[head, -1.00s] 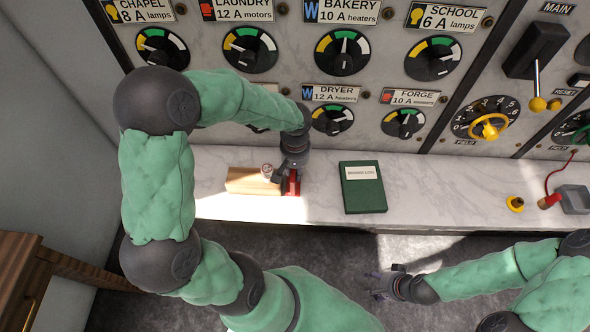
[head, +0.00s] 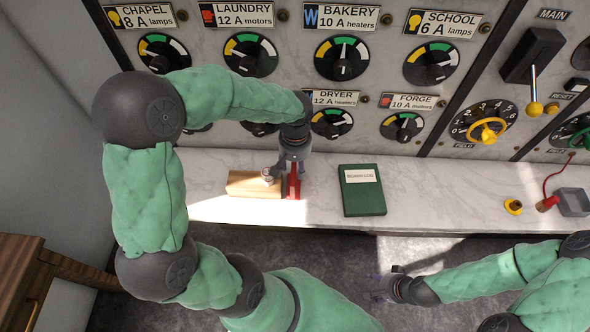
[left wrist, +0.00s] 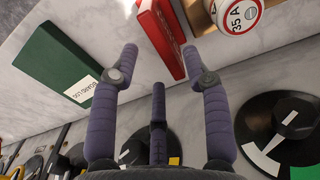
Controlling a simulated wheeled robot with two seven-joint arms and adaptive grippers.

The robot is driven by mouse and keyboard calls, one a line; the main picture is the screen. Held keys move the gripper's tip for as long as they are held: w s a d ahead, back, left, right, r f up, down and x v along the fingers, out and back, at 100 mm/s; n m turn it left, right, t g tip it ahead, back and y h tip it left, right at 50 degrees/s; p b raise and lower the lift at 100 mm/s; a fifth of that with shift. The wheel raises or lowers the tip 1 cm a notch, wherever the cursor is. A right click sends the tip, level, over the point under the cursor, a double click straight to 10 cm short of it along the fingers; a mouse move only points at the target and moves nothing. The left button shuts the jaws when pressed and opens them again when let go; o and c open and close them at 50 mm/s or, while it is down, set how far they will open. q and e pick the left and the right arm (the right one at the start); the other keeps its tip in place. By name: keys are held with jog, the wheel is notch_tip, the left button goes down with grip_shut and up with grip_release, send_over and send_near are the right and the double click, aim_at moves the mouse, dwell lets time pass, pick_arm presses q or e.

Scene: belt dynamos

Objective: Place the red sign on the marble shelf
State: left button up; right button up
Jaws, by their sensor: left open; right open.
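The red sign (head: 293,188) rests on the marble shelf (head: 440,200), close to the right end of a wooden block. In the left wrist view the red sign (left wrist: 163,36) shows as a narrow red piece beyond the fingertips. My left gripper (head: 290,166) is just behind and above the sign in the head view. Its fingers (left wrist: 158,62) are spread with nothing between them, and the sign looks clear of them. My right gripper (head: 378,288) is open and empty, low over the floor in front of the shelf.
A wooden block (head: 250,184) bearing a round white-topped fuse (head: 268,174) lies left of the sign. A green logbook (head: 363,190) lies to the right. A panel of dials (head: 343,58) rises behind the shelf. Bare marble lies right of the book.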

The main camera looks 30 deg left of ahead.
pick_arm(q)
notch_tip(320, 180, up, 7)
jog(key=p, duration=0.1)
pick_arm(e)
jog(key=shift+r, duration=0.65)
pick_arm(q)
jog(key=shift+f, duration=0.1)
pick_arm(e)
jog(key=shift+s, duration=0.1)
